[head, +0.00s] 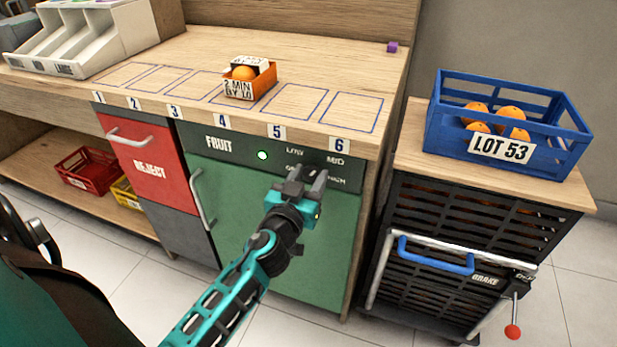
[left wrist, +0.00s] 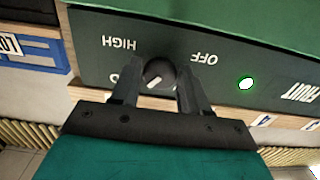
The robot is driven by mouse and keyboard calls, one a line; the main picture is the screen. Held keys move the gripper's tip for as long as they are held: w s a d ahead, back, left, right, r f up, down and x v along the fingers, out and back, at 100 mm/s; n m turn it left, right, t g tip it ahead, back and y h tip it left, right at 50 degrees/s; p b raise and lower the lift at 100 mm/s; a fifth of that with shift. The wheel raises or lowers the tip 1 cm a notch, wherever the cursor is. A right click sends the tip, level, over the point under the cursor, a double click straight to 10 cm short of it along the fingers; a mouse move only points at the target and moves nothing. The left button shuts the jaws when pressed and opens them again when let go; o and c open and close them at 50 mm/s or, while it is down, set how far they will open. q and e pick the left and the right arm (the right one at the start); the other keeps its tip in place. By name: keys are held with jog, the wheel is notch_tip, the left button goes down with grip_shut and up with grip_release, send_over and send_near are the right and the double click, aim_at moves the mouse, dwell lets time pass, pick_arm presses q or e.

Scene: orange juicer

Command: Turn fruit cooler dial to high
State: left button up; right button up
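The green fruit cooler (head: 280,225) has a dark panel (head: 240,163) marked LOW, MID, OFF and HIGH. My left gripper (head: 308,178) is at the right part of this panel and hides the dial in the head view. In the left wrist view, the round black dial (left wrist: 160,72) sits between the two fingers of my left gripper (left wrist: 160,78). The fingers are close against its sides and look shut on it. A slanted white mark shows on the dial. HIGH (left wrist: 119,44) and OFF (left wrist: 208,58) appear upside down there. My right gripper is not in view.
A green light (head: 263,155) glows on the panel. The cooler handle (head: 203,200) stands out left of my arm. A cart (head: 450,245) with a blue crate (head: 560,133) of oranges stands at right. An orange box (head: 250,82) is on the counter above.

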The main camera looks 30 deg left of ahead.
pick_arm(q)
jog(key=c, duration=0.6)
jog(key=shift+m, duration=0.3)
jog(key=m, duration=0.2)
jog(key=shift+m, duration=0.3)
jog(key=m, duration=0.3)
jog(key=shift+m, duration=0.3)
jog(key=m, duration=0.4)
jog(key=shift+r, duration=0.1)
jog(key=shift+m, duration=1.6)
